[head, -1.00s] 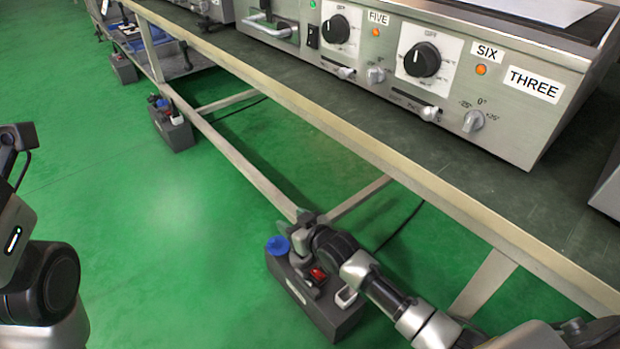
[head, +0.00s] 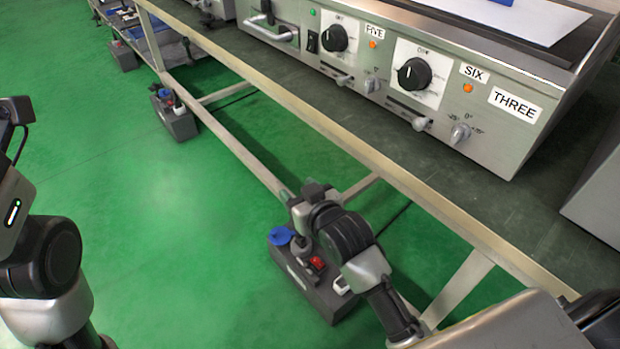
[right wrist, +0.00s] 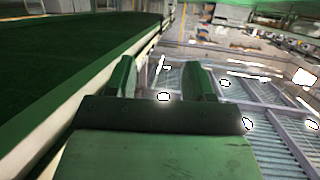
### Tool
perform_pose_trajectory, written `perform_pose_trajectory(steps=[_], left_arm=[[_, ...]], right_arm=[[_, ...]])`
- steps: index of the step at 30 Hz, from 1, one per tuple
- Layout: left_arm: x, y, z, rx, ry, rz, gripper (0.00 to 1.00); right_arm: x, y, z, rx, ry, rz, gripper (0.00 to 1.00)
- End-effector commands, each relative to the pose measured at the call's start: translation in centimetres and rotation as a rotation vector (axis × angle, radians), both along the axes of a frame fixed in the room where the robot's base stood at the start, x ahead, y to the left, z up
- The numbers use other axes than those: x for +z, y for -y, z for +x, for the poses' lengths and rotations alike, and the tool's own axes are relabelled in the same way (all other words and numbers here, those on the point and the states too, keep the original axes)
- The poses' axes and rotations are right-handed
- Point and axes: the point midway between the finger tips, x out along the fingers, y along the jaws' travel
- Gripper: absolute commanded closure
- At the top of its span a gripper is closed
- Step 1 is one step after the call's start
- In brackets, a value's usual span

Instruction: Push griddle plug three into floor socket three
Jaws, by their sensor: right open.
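Floor socket three's dark box (head: 335,306) sits on the green floor below the bench, with a blue lid (head: 280,236), a red switch (head: 317,264) and a white part on top. A grey rounded piece, apparently the griddle plug (head: 301,246), stands on the box beside the blue lid; how deep it sits cannot be told. My right gripper (head: 290,196) is above the box near the lower bench rail, apart from the plug. In the right wrist view its two fingers (right wrist: 160,82) are open with nothing between them. My left arm shows at the left edge; its gripper is out of view.
The griddle labelled THREE (head: 480,110) stands on the bench (head: 330,135) above. The lower rail (head: 235,150) runs close to my right gripper. Another socket box (head: 178,122) stands farther back. The floor on the left is clear.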

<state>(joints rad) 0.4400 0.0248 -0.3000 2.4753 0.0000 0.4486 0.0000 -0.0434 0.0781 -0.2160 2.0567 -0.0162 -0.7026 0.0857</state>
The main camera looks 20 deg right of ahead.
Motion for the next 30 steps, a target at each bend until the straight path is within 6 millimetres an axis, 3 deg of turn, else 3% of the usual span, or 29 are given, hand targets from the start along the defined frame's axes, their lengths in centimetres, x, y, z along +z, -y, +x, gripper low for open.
perform_pose_trajectory(steps=[3, 9, 30], left_arm=[[0.9, 0.0, 0.0, 0.0, 0.0, 0.0, 0.52], [1.3, 0.0, 0.0, 0.0, 0.0, 0.0, 0.52], [1.0, 0.0, 0.2, 0.0, -0.011, 0.0, 0.52]], right_arm=[[1.8, 0.7, -0.9, -0.032, -0.001, 0.001, 0.47], [3.1, 1.4, -1.7, -0.064, -0.005, -0.001, 0.47], [3.8, 1.4, -2.0, -0.065, 0.024, 0.003, 0.47]])
